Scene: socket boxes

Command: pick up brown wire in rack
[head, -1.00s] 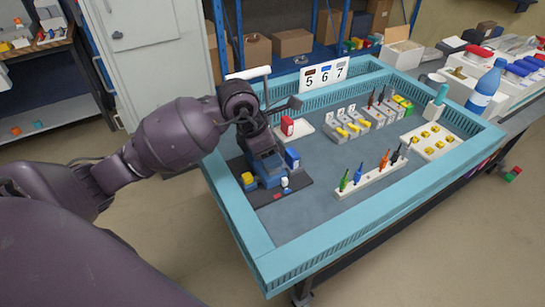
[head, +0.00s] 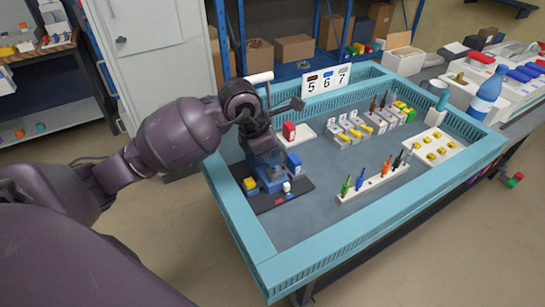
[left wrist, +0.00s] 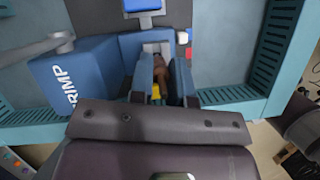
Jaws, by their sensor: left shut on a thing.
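My left gripper (head: 268,180) is over the dark-based crimp station (head: 296,200) at the left of the tray. The left wrist view shows its two blue-grey fingers (left wrist: 163,82) shut on a brown thing (left wrist: 160,72), probably the brown wire, with some yellow at its near end. Its far end is at a pale slot in the blue part of the station; I cannot tell whether it is inserted. The white wire rack (head: 352,194) at the front holds green, blue, orange and dark coloured pieces upright. My right gripper is not in view.
A blue box marked with "RIMP" (left wrist: 80,80) stands close beside the fingers.

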